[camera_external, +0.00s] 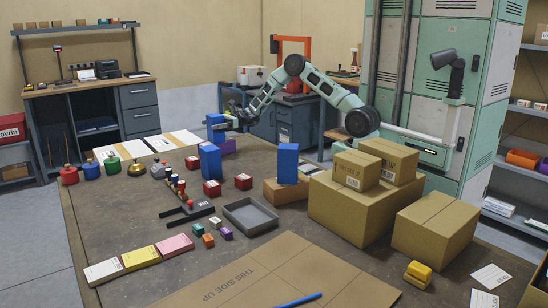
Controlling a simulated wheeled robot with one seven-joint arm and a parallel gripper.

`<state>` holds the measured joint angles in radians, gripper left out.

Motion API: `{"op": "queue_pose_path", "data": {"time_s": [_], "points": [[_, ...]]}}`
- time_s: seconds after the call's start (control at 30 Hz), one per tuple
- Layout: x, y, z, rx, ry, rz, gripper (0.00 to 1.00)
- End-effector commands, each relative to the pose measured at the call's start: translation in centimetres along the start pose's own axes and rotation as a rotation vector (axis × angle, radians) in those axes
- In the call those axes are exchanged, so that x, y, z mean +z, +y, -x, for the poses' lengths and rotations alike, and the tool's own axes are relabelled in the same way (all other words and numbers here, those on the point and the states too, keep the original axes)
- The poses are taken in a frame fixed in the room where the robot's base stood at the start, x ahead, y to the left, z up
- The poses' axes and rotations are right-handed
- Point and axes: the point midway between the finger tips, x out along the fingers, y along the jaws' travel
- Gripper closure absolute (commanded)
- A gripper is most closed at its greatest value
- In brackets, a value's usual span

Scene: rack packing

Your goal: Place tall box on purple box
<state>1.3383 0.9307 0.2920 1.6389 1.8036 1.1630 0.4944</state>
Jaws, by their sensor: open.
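Three blue boxes show, and I cannot tell which is the task's tall box. One upright tall blue box (210,161) stands on the table. Another tall blue box (287,164) stands on a low brown box. A third blue box (215,134) is farther back, right at my gripper (230,119). The purple box (227,146) sits low behind the front blue box and is partly hidden. My gripper is open at the back of the table, above the purple box. Whether its fingers touch the third blue box, or what that box rests on, is too small to tell.
Large cardboard boxes (352,207) fill the right side. Flat cardboard (270,278) covers the front.

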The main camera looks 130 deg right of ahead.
Motion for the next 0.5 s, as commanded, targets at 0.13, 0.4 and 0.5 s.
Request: {"op": "queue_pose_path", "data": {"time_s": [0.13, 0.4, 0.5], "points": [[-0.1, -0.1, 2.7, -0.005, 0.002, -0.001, 0.18], [-0.1, -0.1, 8.4, -0.005, 0.002, -0.002, 0.18], [-0.1, -0.1, 9.9, -0.004, 0.002, -0.001, 0.18]]}}
